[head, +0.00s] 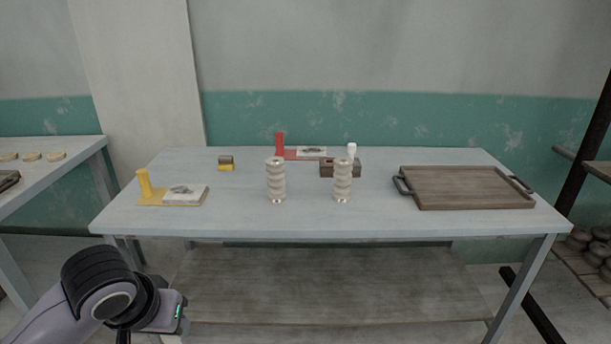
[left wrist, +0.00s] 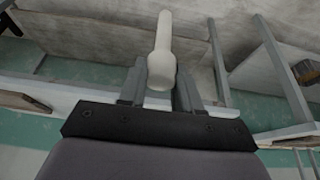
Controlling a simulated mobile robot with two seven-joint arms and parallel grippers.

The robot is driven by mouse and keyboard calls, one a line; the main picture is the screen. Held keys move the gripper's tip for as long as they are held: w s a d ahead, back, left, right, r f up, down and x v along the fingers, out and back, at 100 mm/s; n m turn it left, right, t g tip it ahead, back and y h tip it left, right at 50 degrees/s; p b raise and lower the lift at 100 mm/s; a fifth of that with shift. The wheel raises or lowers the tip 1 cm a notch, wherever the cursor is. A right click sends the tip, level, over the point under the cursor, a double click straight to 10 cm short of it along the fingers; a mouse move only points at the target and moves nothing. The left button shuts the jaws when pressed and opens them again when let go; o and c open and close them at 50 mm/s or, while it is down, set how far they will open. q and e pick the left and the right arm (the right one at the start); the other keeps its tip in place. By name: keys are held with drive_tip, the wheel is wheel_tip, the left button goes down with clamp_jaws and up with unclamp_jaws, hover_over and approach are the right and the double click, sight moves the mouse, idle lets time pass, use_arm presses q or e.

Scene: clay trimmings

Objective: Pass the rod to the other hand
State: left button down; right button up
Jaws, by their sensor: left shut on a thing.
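The rod (left wrist: 162,45) is pale and off-white, with a thicker rounded end near the fingers and a slimmer end pointing away. My left gripper (left wrist: 160,85) is shut on the rod's thicker end, with a finger on each side of it. In the head view my left arm comes in at the bottom left, in front of the table; its fingertips and the rod do not show there. My right gripper is in neither view.
The grey-blue table (head: 330,222) holds two ribbed pale columns (head: 276,181), a yellow stand (head: 145,185), a red stand (head: 280,147), a brown block (head: 327,171), a small yellow-and-brown block (head: 226,163) and a wooden tray (head: 465,187). The table's front left is clear.

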use_arm(q)
drive_tip(key=shift+r, duration=0.6)
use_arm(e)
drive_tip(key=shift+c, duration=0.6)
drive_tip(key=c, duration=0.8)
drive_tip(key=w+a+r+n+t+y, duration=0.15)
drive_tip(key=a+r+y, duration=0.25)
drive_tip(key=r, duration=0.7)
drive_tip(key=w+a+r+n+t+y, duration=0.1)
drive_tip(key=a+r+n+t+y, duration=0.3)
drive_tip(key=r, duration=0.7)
use_arm(q)
drive_tip(key=d+r+m, duration=0.1)
drive_tip(key=d+r, duration=0.1)
drive_tip(key=d, duration=1.1)
drive_tip(key=d+r+m+h, duration=0.1)
drive_tip(key=d+r, duration=0.1)
drive_tip(key=d, duration=1.2)
drive_tip(key=shift+r, duration=0.25)
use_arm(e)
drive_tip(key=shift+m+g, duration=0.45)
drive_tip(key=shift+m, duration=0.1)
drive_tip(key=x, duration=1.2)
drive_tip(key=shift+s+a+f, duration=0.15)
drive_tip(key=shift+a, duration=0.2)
use_arm(q)
drive_tip(key=shift+s, duration=0.1)
